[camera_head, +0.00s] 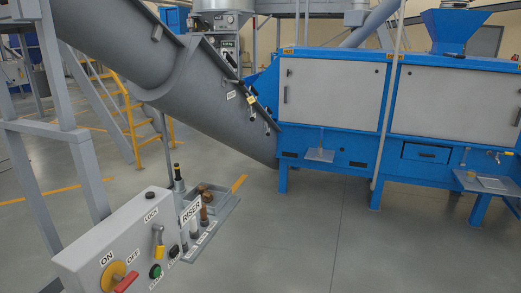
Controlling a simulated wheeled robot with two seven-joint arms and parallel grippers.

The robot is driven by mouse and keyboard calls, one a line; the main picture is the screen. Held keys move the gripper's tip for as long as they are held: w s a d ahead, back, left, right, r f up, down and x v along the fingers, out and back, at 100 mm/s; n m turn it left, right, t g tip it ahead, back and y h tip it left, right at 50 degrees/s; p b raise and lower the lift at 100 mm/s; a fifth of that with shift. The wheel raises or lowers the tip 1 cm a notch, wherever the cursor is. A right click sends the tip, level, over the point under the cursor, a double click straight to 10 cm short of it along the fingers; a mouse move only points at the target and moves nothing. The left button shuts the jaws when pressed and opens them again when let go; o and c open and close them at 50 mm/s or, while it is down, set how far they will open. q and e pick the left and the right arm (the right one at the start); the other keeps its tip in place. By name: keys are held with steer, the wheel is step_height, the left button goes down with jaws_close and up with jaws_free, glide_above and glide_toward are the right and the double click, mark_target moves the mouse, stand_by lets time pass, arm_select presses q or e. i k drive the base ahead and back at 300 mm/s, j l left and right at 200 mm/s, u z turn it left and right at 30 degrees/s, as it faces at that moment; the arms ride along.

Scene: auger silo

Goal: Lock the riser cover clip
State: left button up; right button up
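A large grey inclined tube (190,85) runs from the upper left down to the blue machine. Neither of my grippers is in view.
A tray (225,214) with several upright parts lies behind the control box. A blue machine (400,150) with white panels stands on legs at the right. A grey frame (50,125) and yellow stairs (130,115) are at the left. The floor (320,240) at centre front is clear.

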mark_target(242, 82)
steer(key=i+l+u, duration=0.3)
steer(key=i+l, duration=0.25)
steer(key=i, duration=0.15)
steer(key=i+l+u, duration=0.15)
steer(key=i+l, duration=0.15)
steer(key=i+l+u, duration=0.35)
steer(key=i+l, duration=0.25)
steer(key=l, duration=0.15)
steer(key=i+l+u, duration=0.15)
steer(key=l, duration=0.25)
steer(key=i+l+u, duration=0.15)
steer(key=i+l, duration=0.2)
steer(key=l, duration=0.15)
steer(key=i+l+u, duration=0.15)
steer(key=l, duration=0.3)
steer(key=i, duration=0.05)
